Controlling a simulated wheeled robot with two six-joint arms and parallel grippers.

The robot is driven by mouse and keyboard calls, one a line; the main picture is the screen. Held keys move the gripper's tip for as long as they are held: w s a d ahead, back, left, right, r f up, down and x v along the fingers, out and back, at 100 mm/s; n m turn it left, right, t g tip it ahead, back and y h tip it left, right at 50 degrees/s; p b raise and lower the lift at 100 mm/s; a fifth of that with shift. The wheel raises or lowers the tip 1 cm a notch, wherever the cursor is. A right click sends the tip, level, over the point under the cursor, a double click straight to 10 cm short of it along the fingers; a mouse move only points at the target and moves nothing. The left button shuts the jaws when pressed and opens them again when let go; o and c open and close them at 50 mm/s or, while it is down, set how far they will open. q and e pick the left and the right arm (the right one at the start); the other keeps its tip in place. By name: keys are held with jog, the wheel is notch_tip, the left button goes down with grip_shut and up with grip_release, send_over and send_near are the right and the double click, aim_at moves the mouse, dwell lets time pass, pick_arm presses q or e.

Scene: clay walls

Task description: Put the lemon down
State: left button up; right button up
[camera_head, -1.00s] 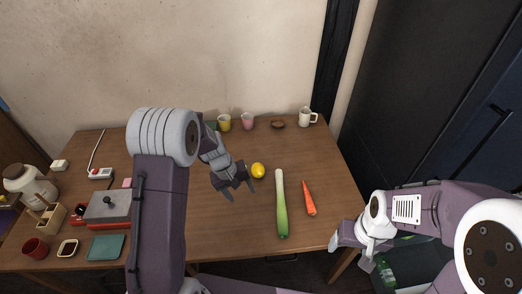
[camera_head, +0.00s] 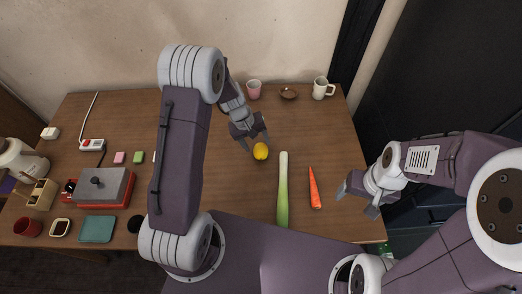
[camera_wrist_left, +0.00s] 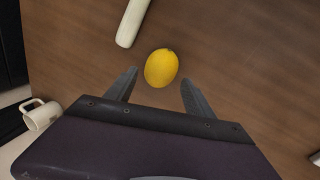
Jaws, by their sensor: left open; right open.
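The yellow lemon (camera_head: 261,151) lies on the wooden table (camera_head: 215,190), just left of the top of a leek (camera_head: 283,190). My left gripper (camera_head: 257,146) is open right at the lemon. In the left wrist view the lemon (camera_wrist_left: 161,68) sits between and slightly beyond the two spread fingertips (camera_wrist_left: 158,80), with gaps on both sides. It looks unheld. My right gripper (camera_head: 358,203) is open and empty near the table's right edge, right of the carrot (camera_head: 315,188).
A pink cup (camera_head: 254,90), a small brown bowl (camera_head: 289,93) and a white mug (camera_head: 322,89) stand along the back. A red-and-grey appliance (camera_head: 103,187) and a teal square (camera_head: 97,229) are at the left. Table between lemon and back cups is clear.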

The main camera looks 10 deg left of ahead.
aim_at(259, 148)
pick_arm(q)
jog(key=x, duration=0.4)
jog(key=shift+s+b, duration=0.25)
jog(key=shift+b, duration=0.05)
jog(key=shift+w+d+f, duration=0.1)
jog(key=shift+f, duration=0.2)
jog(key=shift+w+f, duration=0.15)
jog(key=c, duration=1.2)
notch_tip(259, 148, up, 5)
jog(key=shift+d+f+p, duration=0.1)
jog(key=shift+p, duration=0.45)
jog(key=s+d+r, duration=0.2)
jog(key=d, duration=0.1)
jog(key=s+d+r, duration=0.2)
jog(key=d, duration=0.1)
jog(key=s+d+r+p, duration=0.1)
jog(key=s+d+r, duration=0.1)
jog(key=d, duration=0.1)
jog(key=shift+s+d+r, duration=0.1)
jog(key=shift+d+r, duration=0.05)
jog(key=shift+d, duration=0.25)
